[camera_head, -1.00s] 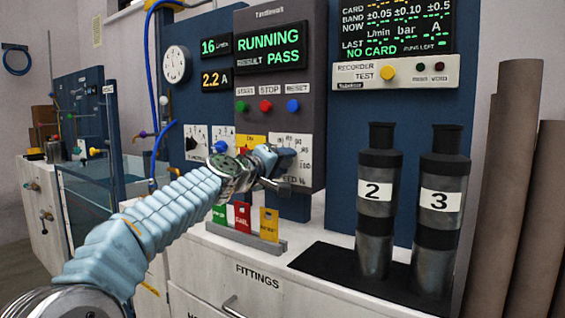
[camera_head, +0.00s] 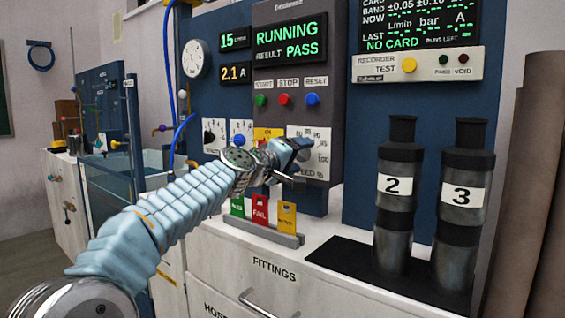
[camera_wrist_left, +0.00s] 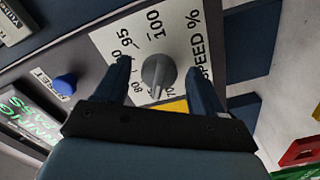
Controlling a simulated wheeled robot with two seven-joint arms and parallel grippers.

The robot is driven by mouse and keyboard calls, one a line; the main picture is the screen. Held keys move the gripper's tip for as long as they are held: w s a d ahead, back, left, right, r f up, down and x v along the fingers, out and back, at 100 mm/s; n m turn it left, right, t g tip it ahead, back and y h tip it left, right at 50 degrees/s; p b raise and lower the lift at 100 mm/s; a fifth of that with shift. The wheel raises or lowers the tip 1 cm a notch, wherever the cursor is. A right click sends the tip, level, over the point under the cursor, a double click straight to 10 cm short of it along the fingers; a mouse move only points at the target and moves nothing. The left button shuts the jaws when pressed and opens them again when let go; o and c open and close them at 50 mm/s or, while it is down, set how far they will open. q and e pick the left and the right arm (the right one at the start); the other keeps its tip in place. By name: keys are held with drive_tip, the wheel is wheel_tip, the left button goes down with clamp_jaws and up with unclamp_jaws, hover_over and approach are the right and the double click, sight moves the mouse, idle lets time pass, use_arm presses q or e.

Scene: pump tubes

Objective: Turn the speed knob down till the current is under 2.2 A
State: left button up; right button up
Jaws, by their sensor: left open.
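The grey speed knob (camera_wrist_left: 158,75) sits on the white "SPEED %" dial plate (camera_wrist_left: 110,42) in the left wrist view. Its narrow end points toward the lower numbers, near 70 to 80. My left gripper (camera_wrist_left: 157,80) is open, with a finger on either side of the knob and visible gaps to it. In the head view my left gripper (camera_head: 297,160) is at the dial plate (camera_head: 318,140) and hides the knob. The current display (camera_head: 235,73) reads 2.1 A. My right gripper is not in view.
The flow display (camera_head: 234,39) reads 15, and the main screen (camera_head: 290,38) shows RUNNING and PASS. Start, stop and reset buttons (camera_head: 285,99) sit above the dial. A card rack (camera_head: 262,230) stands below. Two dark cylinders, marked 2 (camera_head: 396,220) and 3 (camera_head: 462,230), stand right.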

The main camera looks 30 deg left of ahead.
use_arm(q)
drive_tip(key=s+b, duration=0.2)
drive_tip(key=s, duration=1)
drive_tip(key=shift+s+a, duration=0.3)
drive_tip(key=shift+a, duration=0.15)
